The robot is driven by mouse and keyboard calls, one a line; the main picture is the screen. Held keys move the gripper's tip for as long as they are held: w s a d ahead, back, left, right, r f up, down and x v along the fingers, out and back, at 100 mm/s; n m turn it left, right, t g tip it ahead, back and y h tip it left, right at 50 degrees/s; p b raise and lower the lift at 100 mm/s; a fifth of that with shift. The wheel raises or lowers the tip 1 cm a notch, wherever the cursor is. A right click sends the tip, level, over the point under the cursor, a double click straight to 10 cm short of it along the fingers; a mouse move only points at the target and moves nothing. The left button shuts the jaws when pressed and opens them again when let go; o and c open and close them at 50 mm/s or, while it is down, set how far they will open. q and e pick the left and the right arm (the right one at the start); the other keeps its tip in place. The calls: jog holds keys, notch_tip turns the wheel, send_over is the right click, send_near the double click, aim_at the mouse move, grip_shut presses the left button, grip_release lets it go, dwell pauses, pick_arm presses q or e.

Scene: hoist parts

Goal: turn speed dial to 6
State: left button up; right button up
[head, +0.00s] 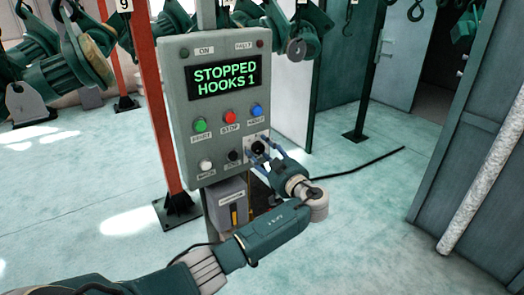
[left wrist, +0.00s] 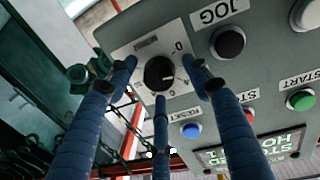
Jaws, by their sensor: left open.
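The speed dial (head: 258,149) is a round black knob on a pale plate at the lower right of the grey control panel (head: 178,112). In the left wrist view the dial (left wrist: 159,73) appears upside down, with a light pointer mark toward the right. Some scale marks show around it, but I cannot read which number the mark meets. My left gripper (head: 262,157) is open, its blue fingers spread around the dial; in the left wrist view the fingertips (left wrist: 160,86) stand around the knob, with no clear grip on it. My right gripper is not in view.
The panel display (head: 225,79) reads "STOPPED HOOKS 1". Green, red and blue buttons (head: 229,116) sit above the dial, and the black jog button (left wrist: 228,42) is close beside it. A red post (head: 152,100) stands left of the panel. A cable (head: 360,165) lies on the floor.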

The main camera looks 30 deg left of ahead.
pick_arm(q)
jog(key=c, duration=1.2)
jog(key=shift+o, duration=0.2)
jog(key=shift+f+m+b, duration=0.1)
jog(key=shift+m+b, duration=0.2)
jog(key=shift+b, duration=0.5)
jog(key=m+b, duration=0.2)
jog(key=shift+b, duration=0.35)
jog(key=shift+r+m, duration=0.25)
jog(key=shift+m, duration=0.55)
jog(key=m, duration=0.2)
jog(key=shift+w+r+m+g, duration=0.1)
jog(key=shift+r+m+g, duration=0.1)
jog(key=shift+m+g, duration=0.1)
jog(key=m+p, duration=0.1)
jog(key=m, duration=0.1)
jog(key=shift+r+m, duration=0.1)
jog(key=shift+m, duration=0.2)
jog(key=m+p, duration=0.2)
jog(key=m, duration=0.3)
jog(key=shift+w+d+g, duration=0.1)
jog(key=shift+w+g, duration=0.05)
jog(key=shift+g, duration=0.25)
jog(key=shift+m, duration=0.3)
